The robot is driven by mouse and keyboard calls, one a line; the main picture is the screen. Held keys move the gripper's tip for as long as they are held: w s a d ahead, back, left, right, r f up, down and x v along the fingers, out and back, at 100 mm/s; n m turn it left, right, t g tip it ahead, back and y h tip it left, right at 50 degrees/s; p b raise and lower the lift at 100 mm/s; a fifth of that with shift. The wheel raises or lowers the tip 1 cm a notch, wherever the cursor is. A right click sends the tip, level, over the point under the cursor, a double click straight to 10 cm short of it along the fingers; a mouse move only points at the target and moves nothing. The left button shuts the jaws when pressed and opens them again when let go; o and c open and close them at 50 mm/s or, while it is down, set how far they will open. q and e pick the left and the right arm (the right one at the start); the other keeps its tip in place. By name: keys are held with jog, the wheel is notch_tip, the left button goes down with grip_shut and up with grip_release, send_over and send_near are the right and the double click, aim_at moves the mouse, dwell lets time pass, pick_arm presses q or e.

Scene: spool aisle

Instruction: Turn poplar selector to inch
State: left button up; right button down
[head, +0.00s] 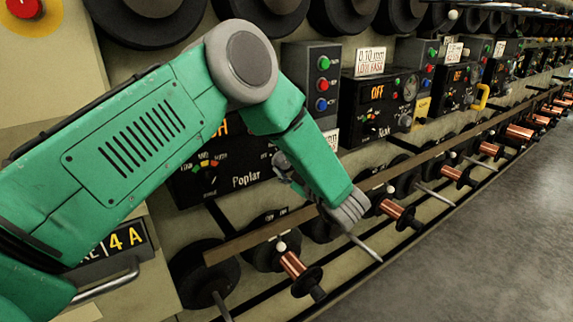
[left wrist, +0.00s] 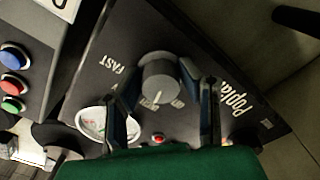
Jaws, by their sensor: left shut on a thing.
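The Poplar panel (head: 245,182) is a black box behind my left arm, which hides its right part and part of its display. In the left wrist view its name plate (left wrist: 237,98) shows at the right. The grey selector knob (left wrist: 161,78) sits between the two fingers of my left gripper (left wrist: 163,80), which is shut on it. A white pointer mark on the knob points toward the bottom of that view. The word FAST is readable at upper left of the knob; other small labels below it are blurred. In the head view my left gripper (head: 288,170) is at the panel, with the knob hidden.
A round gauge (left wrist: 93,122) and a red lamp (left wrist: 158,139) lie near the knob. A button box (head: 322,85) stands beside the panel. A brown rail (head: 265,233) and copper spools (head: 292,264) run below. Grey floor (head: 480,255) is clear at right.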

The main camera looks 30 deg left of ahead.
dwell(0.4)
pick_arm(q)
jog(key=o, duration=1.1)
jog(key=shift+d, duration=0.2)
jog(key=v, duration=1.1)
jog(key=shift+s+d+f, duration=0.15)
jog(key=shift+d, duration=0.1)
